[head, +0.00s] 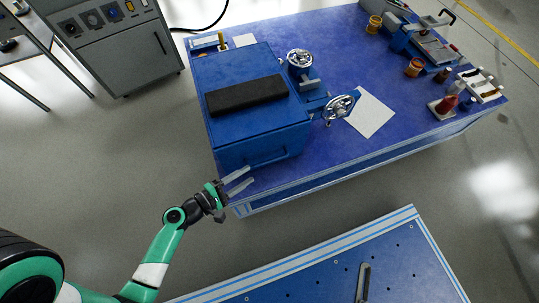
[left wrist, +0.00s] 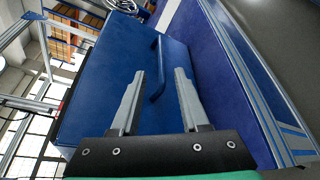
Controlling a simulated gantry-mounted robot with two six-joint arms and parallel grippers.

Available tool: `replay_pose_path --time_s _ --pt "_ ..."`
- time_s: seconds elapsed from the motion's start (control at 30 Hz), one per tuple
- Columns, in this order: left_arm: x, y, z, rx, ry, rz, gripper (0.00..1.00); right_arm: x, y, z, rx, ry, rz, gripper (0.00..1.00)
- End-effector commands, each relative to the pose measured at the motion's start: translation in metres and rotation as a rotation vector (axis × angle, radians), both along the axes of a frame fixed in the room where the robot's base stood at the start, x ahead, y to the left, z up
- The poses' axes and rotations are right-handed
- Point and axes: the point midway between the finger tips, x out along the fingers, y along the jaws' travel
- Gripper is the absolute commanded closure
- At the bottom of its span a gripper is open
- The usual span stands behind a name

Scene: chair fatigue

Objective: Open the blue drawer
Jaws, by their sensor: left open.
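The blue drawer (head: 238,154) is the front of a blue box-shaped unit on the blue table, with a blue bar handle (head: 269,156) low on its front. In the left wrist view the handle (left wrist: 161,58) stands out from the blue front face (left wrist: 105,70). My left gripper (head: 250,174) is open and empty, just in front of the drawer face, to the left of the handle in the head view. In the left wrist view its two fingers (left wrist: 160,73) point at the face, with the handle showing between their tips. I cannot tell whether they touch it. My right gripper is not in view.
A black pad (head: 246,95) lies on top of the unit. Handwheels (head: 340,108) and a white sheet (head: 370,113) are to its right. A second blue table (head: 300,275) stands in front, with open floor between. A grey cabinet (head: 118,45) is at the back left.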

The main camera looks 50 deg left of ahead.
Motion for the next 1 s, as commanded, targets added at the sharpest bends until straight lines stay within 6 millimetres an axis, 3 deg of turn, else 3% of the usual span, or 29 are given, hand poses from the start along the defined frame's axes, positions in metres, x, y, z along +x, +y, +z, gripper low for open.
replay_pose_path --time_s 0.17,0.4,0.53,0.7,0.93,1.0 --pt "0.025 -0.002 -0.006 0.004 -0.003 -0.009 0.55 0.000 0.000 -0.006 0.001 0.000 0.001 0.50" --pt "0.078 -0.003 -0.018 0.005 -0.003 -0.008 0.55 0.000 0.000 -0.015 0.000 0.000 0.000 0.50" --pt "0.099 -0.003 -0.022 0.005 -0.002 -0.006 0.55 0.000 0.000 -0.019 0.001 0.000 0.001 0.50" --pt "0.111 -0.003 -0.024 0.003 -0.001 -0.004 0.55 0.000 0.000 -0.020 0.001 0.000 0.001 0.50" --pt "0.112 -0.003 -0.024 0.003 -0.001 -0.004 0.55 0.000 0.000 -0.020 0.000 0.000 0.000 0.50" --pt "0.112 -0.003 -0.024 0.003 -0.001 -0.004 0.68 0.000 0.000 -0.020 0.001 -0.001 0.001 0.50"
